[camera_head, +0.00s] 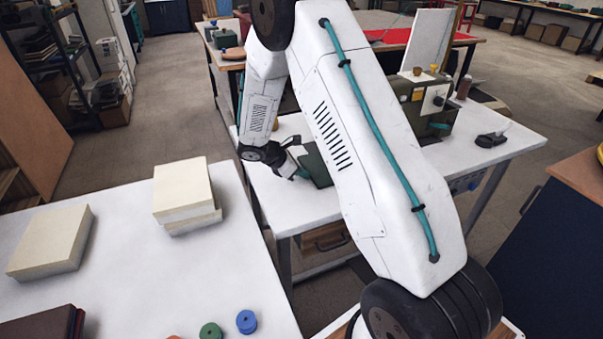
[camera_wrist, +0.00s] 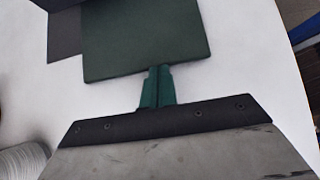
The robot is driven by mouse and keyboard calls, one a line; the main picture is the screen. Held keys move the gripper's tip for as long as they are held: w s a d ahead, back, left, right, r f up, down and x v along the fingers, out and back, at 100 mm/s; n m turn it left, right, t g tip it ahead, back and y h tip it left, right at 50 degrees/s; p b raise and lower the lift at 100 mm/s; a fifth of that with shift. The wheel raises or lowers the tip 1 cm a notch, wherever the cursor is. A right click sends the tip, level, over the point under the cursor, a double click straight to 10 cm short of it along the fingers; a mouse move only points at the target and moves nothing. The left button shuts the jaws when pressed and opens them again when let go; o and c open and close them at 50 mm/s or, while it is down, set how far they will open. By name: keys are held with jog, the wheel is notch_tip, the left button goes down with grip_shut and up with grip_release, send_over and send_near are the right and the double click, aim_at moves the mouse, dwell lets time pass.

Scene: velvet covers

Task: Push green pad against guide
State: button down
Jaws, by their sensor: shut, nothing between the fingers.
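The green pad (camera_wrist: 145,40) is a dark green flat rectangle lying on the white table; in the head view the pad (camera_head: 317,168) is partly hidden behind my arm. My gripper (camera_wrist: 157,72) has its teal fingers together with nothing between them. The fingertips are at the near edge of the pad in the wrist view; I cannot tell whether they touch it. In the head view my gripper (camera_head: 298,174) is low over the table, left of the pad. A dark grey flat piece (camera_wrist: 64,36) lies along the pad's left side; I cannot tell whether it is the guide.
An olive box (camera_head: 440,118) stands on the same white table (camera_head: 480,160), right of my arm. A dark tool (camera_head: 491,139) lies near its right end. A nearer white table (camera_head: 130,260) holds cream blocks (camera_head: 182,188) and small round pieces (camera_head: 246,321).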

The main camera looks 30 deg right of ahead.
jog(key=a, duration=0.3)
jog(key=w+a, duration=0.1)
jog(key=shift+a+r, duration=0.3)
jog(key=shift+r, duration=0.05)
jog(key=shift+m+g, duration=0.5)
jog(key=shift+m, duration=0.4)
jog(key=a+r, duration=0.2)
jog(key=a, duration=0.1)
jog(key=s+a+r, duration=0.1)
jog(key=a+r, duration=0.2)
jog(key=shift+s+a+r, duration=0.1)
jog(key=shift+s+a, duration=0.05)
jog(key=shift+a, duration=0.05)
jog(key=s+a+r+m+t+y, duration=0.1)
jog(key=s+a+r+m+y, duration=0.1)
jog(key=s+r, duration=0.5)
jog(key=s+a+r+m+t+y, duration=0.1)
jog(key=s+r+m+y, duration=0.3)
jog(key=s, duration=1.1)
jog(key=s+a+r+m+t+y, duration=0.2)
jog(key=s+r+m, duration=0.5)
jog(key=s+r, duration=0.4)
jog(key=shift+s+a+r+m+y, duration=0.4)
jog(key=shift+a, duration=0.25)
